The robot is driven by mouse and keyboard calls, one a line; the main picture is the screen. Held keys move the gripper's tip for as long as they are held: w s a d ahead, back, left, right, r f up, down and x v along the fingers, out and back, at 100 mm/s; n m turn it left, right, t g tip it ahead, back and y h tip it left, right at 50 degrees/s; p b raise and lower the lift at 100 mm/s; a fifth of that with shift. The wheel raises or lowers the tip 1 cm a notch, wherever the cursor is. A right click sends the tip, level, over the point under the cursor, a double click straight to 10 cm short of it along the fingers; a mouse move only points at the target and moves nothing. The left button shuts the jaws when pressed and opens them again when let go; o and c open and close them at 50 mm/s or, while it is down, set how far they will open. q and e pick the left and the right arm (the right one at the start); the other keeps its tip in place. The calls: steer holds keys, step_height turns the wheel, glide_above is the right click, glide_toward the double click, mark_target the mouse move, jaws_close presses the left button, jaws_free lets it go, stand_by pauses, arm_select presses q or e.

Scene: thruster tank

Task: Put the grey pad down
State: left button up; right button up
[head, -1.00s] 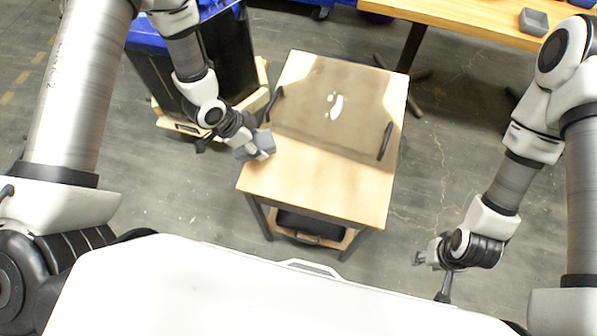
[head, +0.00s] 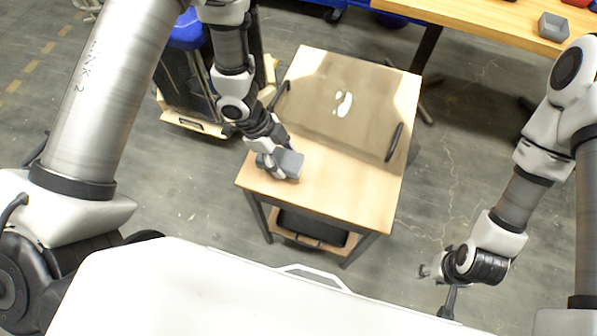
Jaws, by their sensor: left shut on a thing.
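The grey pad (head: 289,163) is a small grey block over the near left part of the small wooden table (head: 340,196). My left gripper (head: 274,163) is shut on the pad from its left side. I cannot tell whether the pad touches the tabletop or is held just above it.
A black and blue bin (head: 190,75) stands left of the table.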

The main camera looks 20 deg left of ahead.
mark_target(296, 163)
arm_select(q)
steer(key=d, duration=0.3)
steer(key=shift+s+d+p, duration=0.2)
steer(key=shift+d+p, duration=0.1)
steer(key=f, duration=0.3)
steer(key=shift+d+f, duration=0.2)
steer(key=shift+w+f, duration=0.1)
steer(key=shift+f, duration=0.2)
steer(key=o, duration=0.8)
steer(key=shift+o, duration=1.1)
